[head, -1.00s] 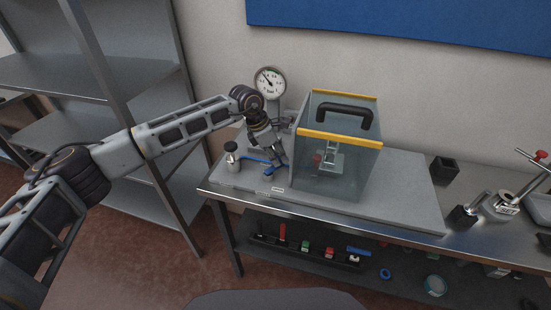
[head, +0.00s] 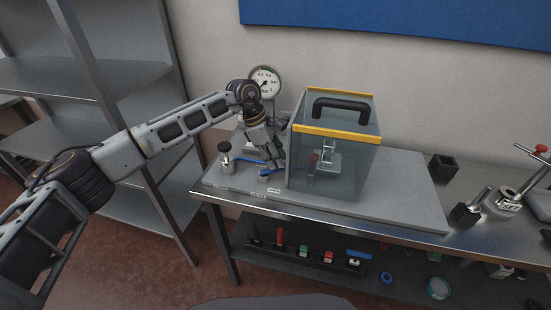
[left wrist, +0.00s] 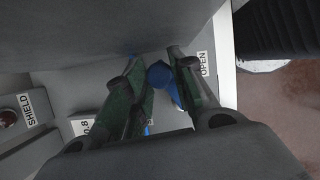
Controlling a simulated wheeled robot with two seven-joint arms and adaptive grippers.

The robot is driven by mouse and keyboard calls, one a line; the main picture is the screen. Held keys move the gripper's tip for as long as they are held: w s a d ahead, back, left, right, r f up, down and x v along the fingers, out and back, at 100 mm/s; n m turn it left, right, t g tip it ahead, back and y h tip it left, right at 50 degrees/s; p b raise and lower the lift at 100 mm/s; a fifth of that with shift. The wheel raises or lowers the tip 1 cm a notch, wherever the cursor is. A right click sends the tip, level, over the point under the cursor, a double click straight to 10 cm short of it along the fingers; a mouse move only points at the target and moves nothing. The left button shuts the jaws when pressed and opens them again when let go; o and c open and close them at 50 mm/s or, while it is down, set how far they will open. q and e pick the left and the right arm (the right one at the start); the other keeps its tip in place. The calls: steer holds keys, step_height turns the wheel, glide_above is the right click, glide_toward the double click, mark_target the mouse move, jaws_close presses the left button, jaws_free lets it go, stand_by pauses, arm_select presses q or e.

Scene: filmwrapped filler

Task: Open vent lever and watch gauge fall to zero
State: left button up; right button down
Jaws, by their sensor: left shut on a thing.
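The pressure gauge (head: 267,79), white-faced with a dark needle, stands behind my left forearm in the head view; the arm covers part of its rim and the value cannot be read. In the left wrist view, the green-padded fingers of the left gripper (left wrist: 160,92) are shut on the blue lever part (left wrist: 159,74). An OPEN label (left wrist: 203,63) is beside the right finger. My right gripper is not in view.
The clear shield box (head: 335,150) with yellow edges and black handle stands close right of the gripper. A black-capped metal fitting (head: 226,157) is left of the lever. A SHIELD label (left wrist: 17,110) shows in the wrist view. Metal shelving (head: 100,80) stands left.

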arm_select(q)
steer(key=o, duration=1)
steer(key=shift+o, duration=0.2)
steer(key=v, duration=1.2)
